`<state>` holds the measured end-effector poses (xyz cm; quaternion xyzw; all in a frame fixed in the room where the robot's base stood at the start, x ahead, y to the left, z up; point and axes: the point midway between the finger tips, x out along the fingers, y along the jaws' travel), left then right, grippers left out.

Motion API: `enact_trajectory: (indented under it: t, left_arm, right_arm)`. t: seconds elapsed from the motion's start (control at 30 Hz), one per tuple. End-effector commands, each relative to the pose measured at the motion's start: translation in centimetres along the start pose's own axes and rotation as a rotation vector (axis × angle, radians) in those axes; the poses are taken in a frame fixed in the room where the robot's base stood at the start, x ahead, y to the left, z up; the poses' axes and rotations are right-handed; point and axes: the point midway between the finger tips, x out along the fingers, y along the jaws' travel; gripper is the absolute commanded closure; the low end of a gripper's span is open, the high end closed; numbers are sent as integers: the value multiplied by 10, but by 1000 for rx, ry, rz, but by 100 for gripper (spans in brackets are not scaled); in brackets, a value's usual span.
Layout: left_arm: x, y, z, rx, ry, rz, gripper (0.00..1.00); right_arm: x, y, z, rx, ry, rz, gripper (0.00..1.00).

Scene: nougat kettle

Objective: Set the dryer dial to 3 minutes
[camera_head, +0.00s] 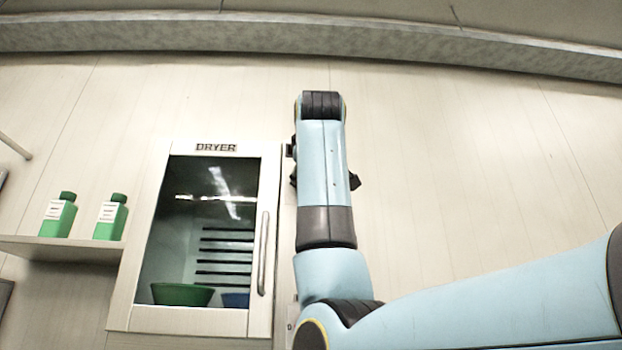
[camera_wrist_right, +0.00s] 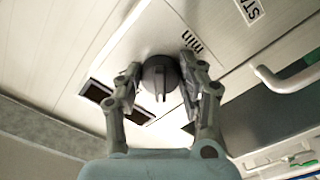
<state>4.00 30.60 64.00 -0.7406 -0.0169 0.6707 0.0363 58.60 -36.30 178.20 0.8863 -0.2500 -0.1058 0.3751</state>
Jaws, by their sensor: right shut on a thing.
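The dryer dial (camera_wrist_right: 158,78) is a dark grey round knob with a raised ridge on a pale panel in the right wrist view. The printed word "min" (camera_wrist_right: 193,41) is beside it. My right gripper (camera_wrist_right: 160,70) has one finger on each side of the dial and is shut on it. Which minute the dial points to cannot be read. In the head view, the dryer (camera_head: 145,255) is a pale cabinet with a glass door, and my right arm hides the dial. My left gripper is in neither view.
The closed dryer door has a vertical handle (camera_head: 264,252), with a green bowl (camera_head: 183,294) and a blue bowl (camera_head: 236,300) behind the glass. Two green bottles (camera_head: 58,217) (camera_head: 110,219) stand on a shelf (camera_head: 60,248) to the left. Bare wall lies right of my arm.

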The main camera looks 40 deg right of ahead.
Motion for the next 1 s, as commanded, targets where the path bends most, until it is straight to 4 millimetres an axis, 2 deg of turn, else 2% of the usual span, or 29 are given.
enact_trajectory:
  t: [0.07,0.1,0.27,0.53,0.67,1.0]
  left_arm:
    - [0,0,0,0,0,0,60]
    - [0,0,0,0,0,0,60]
    - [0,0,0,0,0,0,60]
    - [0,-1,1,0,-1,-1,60]
    - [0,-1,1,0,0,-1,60]
    - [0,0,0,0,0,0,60]
  right_arm:
    - [0,0,0,-1,1,0,93]
    - [0,0,0,-1,0,0,59]
    - [0,0,0,0,0,0,38]
    - [-1,0,0,1,0,0,38]
    - [-12,0,-1,0,3,1,38]
    - [-84,-1,-2,3,6,-2,38]
